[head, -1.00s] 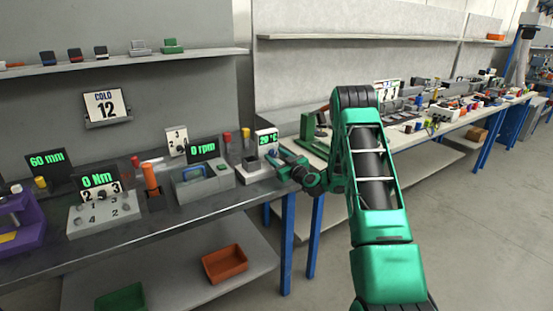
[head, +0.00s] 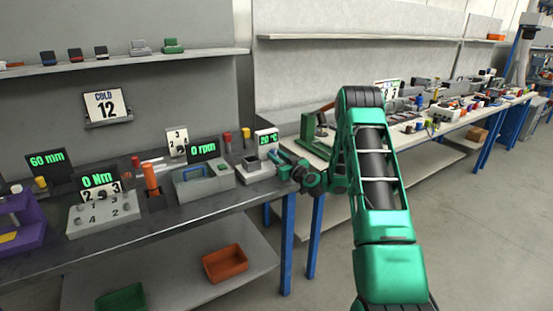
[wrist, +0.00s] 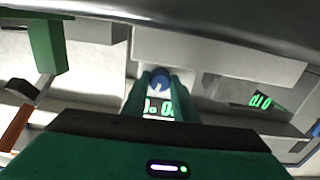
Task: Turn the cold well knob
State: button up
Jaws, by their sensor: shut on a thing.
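The cold well (head: 258,174) is a light grey box at the right end of the dark bench, with a dark square opening on top. Its white display (head: 267,143) reads about 20 °C in green. My gripper (head: 278,158) reaches in from the right, at the well's right side. In the wrist view my green fingers (wrist: 160,88) are shut on a round blue knob (wrist: 160,76), against a pale grey face. The knob is hidden in the head view. Its turn angle is hard to tell.
A wall card (head: 107,105) reads COLD 12. Left of the well stands a grey device (head: 203,184) with a 0 rpm display (head: 204,149). A green press-like stand (head: 314,130) is on the pale bench behind my gripper. Open floor lies right of the benches.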

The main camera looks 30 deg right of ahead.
jog(key=m, duration=0.4)
jog(key=shift+s+d+f+m, duration=0.1)
jog(key=shift+d+m, duration=0.1)
jog(key=shift+m, duration=0.1)
jog(key=m, duration=0.3)
jog(key=shift+m, duration=0.4)
jog(key=m, duration=0.4)
jog(key=shift+f+m, duration=0.15)
jog(key=shift+m, duration=1.85)
jog(key=o, duration=1.1)
jog(key=shift+s, duration=0.1)
jog(key=shift+c, duration=0.2)
